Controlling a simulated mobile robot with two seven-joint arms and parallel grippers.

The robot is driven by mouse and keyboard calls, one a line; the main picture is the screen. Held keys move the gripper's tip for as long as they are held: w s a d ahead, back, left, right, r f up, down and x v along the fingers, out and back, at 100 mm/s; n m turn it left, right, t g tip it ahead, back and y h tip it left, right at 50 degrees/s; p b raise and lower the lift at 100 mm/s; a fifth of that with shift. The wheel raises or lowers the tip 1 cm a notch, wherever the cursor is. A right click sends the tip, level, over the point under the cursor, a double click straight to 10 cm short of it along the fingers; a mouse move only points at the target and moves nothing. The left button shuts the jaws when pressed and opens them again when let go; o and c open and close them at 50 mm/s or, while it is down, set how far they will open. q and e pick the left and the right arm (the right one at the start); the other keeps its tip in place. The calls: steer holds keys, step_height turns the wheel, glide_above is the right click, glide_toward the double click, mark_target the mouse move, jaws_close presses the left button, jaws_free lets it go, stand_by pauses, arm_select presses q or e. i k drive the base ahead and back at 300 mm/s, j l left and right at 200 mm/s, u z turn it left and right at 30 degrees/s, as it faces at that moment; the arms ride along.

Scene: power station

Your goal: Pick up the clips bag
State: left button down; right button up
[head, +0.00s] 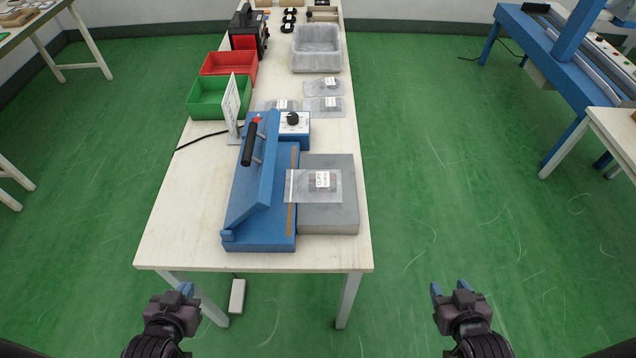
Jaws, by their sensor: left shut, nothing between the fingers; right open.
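The clips bag (313,185) is a clear flat bag with a white label and dark contents. It lies on the grey block (330,218), its left end reaching over the edge of the blue heat sealer (262,225). The sealer's lid is raised, with a black handle. My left gripper (184,289) is shut and empty, in front of the table's near left corner. My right gripper (449,288) is open and empty, right of the table's near right corner. Both are apart from the bag.
More labelled bags (322,105) lie behind the sealer. A green bin (219,98), a red bin (228,66) and a grey tray (317,48) stand farther back on the white table (180,225). A sign (231,105) stands left of the sealer.

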mark_target(320, 186)
steer(key=k+j+u, duration=0.15)
steer(key=k, duration=1.05)
steer(key=u, duration=1.35)
steer(key=l+u, duration=0.2)
steer(key=u, duration=0.2)
steer(key=l+u, duration=0.2)
steer(key=u, duration=0.25)
steer(key=k+l, duration=0.1)
steer(key=l, duration=0.3)
steer(key=k+l, duration=0.1)
steer(key=l, duration=0.35)
steer(key=k+l, duration=0.1)
steer(key=l, duration=0.3)
steer(key=k+l, duration=0.1)
steer(key=l, duration=0.35)
steer(key=k+l, duration=0.15)
steer(key=l, duration=0.25)
steer(key=k+l, duration=0.1)
steer(key=l, duration=0.35)
steer(key=k+l, duration=0.1)
steer(key=l, duration=0.3)
steer(key=k+l, duration=0.1)
steer(key=l, duration=0.35)
